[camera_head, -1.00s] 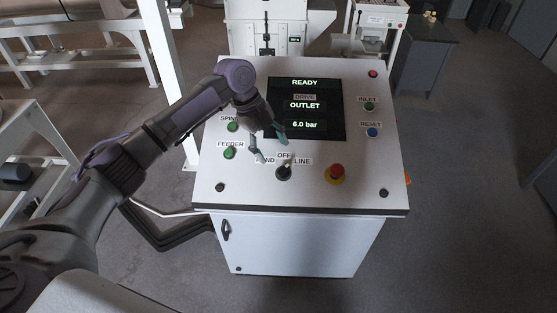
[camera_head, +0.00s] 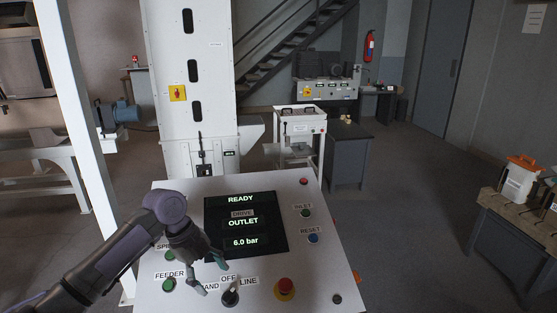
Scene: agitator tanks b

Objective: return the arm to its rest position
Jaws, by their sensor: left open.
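My left arm comes in from the lower left over a white control panel (camera_head: 203,294). My left gripper (camera_head: 208,274) is open and empty. It hangs over the panel near the lower left of the dark screen (camera_head: 269,229), which reads READY, DRIVE, OUTLET, 6.0 bar. My right gripper does not show.
The panel also bears a green FEEDER button (camera_head: 168,285), a blue RESET button (camera_head: 313,238) and a red emergency stop (camera_head: 285,287). A tall white machine (camera_head: 190,80) stands behind. A white post (camera_head: 75,130) rises at left.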

